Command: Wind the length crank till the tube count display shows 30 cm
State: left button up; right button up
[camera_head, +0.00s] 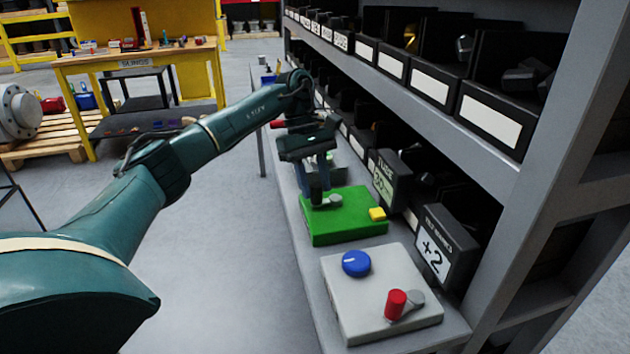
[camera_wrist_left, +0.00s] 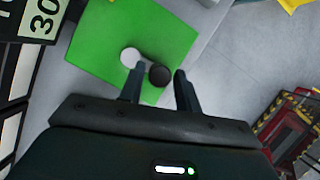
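The green box (camera_head: 345,228) stands on the grey shelf with a crank on its top. In the head view the crank's light grey part (camera_head: 335,200) shows beside my left gripper (camera_head: 319,200), which points down over the box. The left wrist view shows the crank's dark round knob (camera_wrist_left: 160,74) at the tips of my left gripper (camera_wrist_left: 158,82). The fingers are apart, one on each side of the knob, with a small gap visible. The tube display (camera_head: 383,180) behind the box reads 30; it also shows in the left wrist view (camera_wrist_left: 42,22). My right gripper is not in view.
A yellow button (camera_head: 377,213) sits on the green box. Nearer stands a light grey box (camera_head: 345,300) with a blue dial (camera_head: 356,263) and a red-handled crank (camera_head: 397,303). Its display (camera_head: 435,250) reads +2. Shelf bins (camera_head: 490,110) rise on the right.

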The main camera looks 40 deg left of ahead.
pick_arm(q)
jog(key=shift+o, duration=1.2)
jog(key=p+v, duration=0.2)
jog(key=v, duration=1.1)
jog(key=shift+p, duration=0.3)
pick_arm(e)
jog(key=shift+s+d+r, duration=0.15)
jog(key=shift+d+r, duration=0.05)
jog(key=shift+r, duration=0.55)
pick_arm(q)
jog(key=shift+a, duration=0.1)
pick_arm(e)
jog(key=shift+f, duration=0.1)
pick_arm(q)
jog(key=shift+s, duration=0.15)
